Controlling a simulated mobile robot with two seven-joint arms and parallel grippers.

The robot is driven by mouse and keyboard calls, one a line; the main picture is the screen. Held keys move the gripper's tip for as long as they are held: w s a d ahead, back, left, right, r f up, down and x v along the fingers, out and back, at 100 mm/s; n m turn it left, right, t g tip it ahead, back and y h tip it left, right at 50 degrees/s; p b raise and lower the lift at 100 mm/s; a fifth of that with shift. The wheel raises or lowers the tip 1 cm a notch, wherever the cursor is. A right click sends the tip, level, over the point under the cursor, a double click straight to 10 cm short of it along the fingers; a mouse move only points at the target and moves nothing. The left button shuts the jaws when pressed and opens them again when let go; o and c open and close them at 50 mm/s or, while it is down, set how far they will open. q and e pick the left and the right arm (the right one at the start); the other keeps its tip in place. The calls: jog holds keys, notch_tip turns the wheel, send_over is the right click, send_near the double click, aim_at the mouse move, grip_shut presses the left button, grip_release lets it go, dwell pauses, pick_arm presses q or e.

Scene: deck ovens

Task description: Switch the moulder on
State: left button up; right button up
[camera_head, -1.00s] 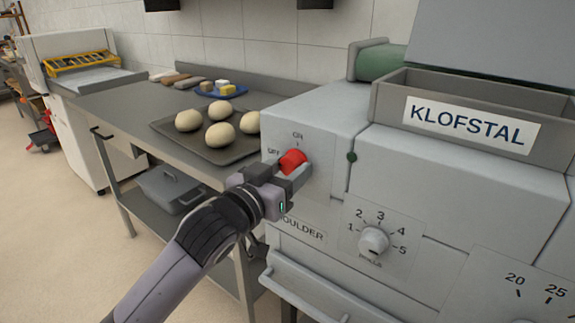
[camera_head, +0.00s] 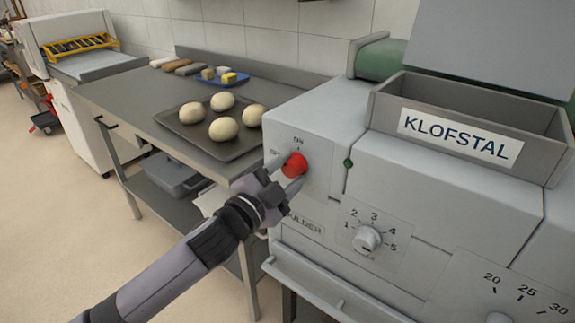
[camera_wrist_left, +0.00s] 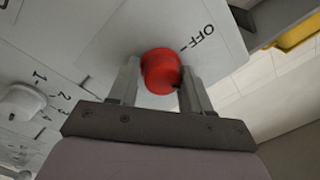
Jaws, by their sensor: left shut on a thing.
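The moulder (camera_head: 330,118) is a large grey machine on the right, with a red rotary switch (camera_head: 294,165) on its front panel between the ON and OFF marks. My left gripper (camera_head: 285,174) has its two fingers on either side of the red switch and is shut on it. In the left wrist view the red switch (camera_wrist_left: 160,72) sits between the two fingertips, with the OFF mark (camera_wrist_left: 195,38) up and to the right of it. The gripper partly covers the OFF mark and the moulder label in the head view. My right gripper is not in view.
A white numbered dial (camera_head: 367,239) is on the panel right of and below the switch. A steel table (camera_head: 120,92) behind holds a dark tray (camera_head: 178,131) with several dough balls and a blue tray (camera_head: 240,82). Floor at left is open.

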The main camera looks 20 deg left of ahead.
pick_arm(q)
jog(key=m, duration=0.2)
jog(key=r+m+p, duration=0.1)
jog(key=shift+w+a+m, duration=0.15)
jog(key=shift+a+m, duration=0.05)
jog(key=shift+m, duration=0.2)
jog(key=shift+m+h+p, duration=0.3)
jog(key=shift+m+p, duration=0.3)
jog(key=shift+m, duration=0.6)
jog(key=o, duration=1)
jog(key=shift+c, duration=0.2)
jog(key=shift+d+f, duration=0.1)
jog(key=shift+f, duration=0.15)
jog(key=shift+f, duration=0.1)
jog(key=shift+s, duration=0.4)
jog(key=b+v, duration=0.1)
jog(key=v, duration=0.5)
jog(key=shift+s+a, duration=0.2)
jog(key=shift+a, duration=0.05)
